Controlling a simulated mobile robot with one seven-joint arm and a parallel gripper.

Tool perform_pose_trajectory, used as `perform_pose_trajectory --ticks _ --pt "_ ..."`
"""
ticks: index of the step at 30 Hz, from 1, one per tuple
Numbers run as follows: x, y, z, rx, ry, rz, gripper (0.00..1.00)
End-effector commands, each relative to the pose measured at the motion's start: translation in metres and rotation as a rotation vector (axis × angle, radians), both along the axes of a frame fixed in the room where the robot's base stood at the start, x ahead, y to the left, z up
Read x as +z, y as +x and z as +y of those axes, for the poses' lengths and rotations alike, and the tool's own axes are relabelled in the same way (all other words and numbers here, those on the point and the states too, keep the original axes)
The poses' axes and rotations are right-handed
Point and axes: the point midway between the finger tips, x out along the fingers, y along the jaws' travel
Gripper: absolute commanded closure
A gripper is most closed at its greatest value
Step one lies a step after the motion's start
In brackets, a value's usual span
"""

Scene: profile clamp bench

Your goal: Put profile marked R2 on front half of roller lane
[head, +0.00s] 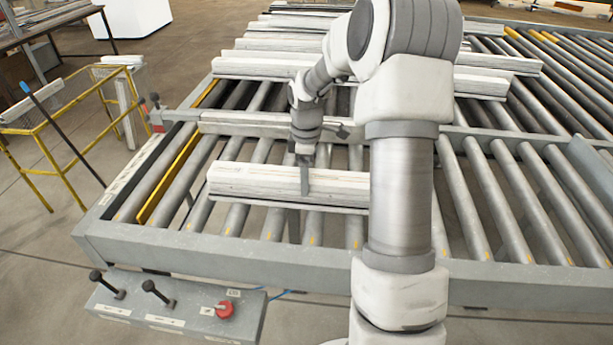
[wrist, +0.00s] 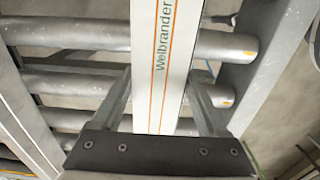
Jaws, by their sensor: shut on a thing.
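My gripper (head: 305,182) is shut on a long white profile (head: 250,178), with a finger on each side of it. The profile lies crosswise over the rollers in the front half of the roller lane (head: 230,258); I cannot tell whether it touches them. Its right end is hidden behind my arm. No R2 mark is readable.
More white profiles (head: 262,66) lie across the rollers further back. A middle rail (head: 225,124) runs behind the held profile. A control box (head: 185,308) with levers and a red button stands at the front. A yellow rail frame (head: 75,120) stands at left.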

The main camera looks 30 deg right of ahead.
Motion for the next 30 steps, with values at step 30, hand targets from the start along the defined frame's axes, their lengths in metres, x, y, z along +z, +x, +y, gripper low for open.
perform_pose_trajectory --ticks 30 --pt "0.102 0.001 0.0 -0.001 -0.001 -0.004 0.0"
